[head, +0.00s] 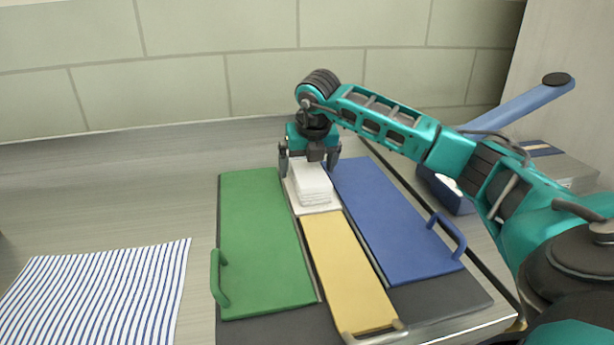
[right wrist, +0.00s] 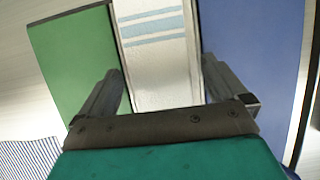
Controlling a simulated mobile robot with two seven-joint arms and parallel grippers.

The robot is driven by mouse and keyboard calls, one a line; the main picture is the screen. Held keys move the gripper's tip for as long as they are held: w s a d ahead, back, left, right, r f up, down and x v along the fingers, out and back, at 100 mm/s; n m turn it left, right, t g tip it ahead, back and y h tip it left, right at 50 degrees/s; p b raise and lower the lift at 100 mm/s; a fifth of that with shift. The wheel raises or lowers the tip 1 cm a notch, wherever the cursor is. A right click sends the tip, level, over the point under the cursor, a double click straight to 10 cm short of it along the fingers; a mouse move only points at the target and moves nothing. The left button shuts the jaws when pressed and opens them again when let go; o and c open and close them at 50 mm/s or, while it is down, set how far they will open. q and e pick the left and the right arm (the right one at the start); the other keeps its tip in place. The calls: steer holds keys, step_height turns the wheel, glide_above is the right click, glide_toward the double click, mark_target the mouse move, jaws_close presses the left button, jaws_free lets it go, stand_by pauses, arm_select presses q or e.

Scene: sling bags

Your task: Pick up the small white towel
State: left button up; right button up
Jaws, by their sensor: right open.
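The small white towel (head: 313,187) is a folded stack lying on a pale strip between a green panel and a blue panel. In the right wrist view, white cloth with light-blue stripes (right wrist: 158,55) shows between the fingers. My right gripper (head: 311,166) points down over the far end of the towel, one finger on each side. In the right wrist view its open fingers (right wrist: 161,85) have the white cloth between them. Whether they touch it I cannot tell. The gripper hides the towel's far end. My left gripper is out of view.
The green panel (head: 262,245) and blue panel (head: 390,220) have raised handles; a yellow panel (head: 347,270) lies in front of the towel. A blue-striped cloth (head: 95,295) lies at left. A blue container (head: 448,190) stands at right. A tiled wall (head: 180,50) closes the back.

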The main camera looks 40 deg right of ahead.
steer(key=c, duration=1.2)
steer(key=shift+r, duration=0.1)
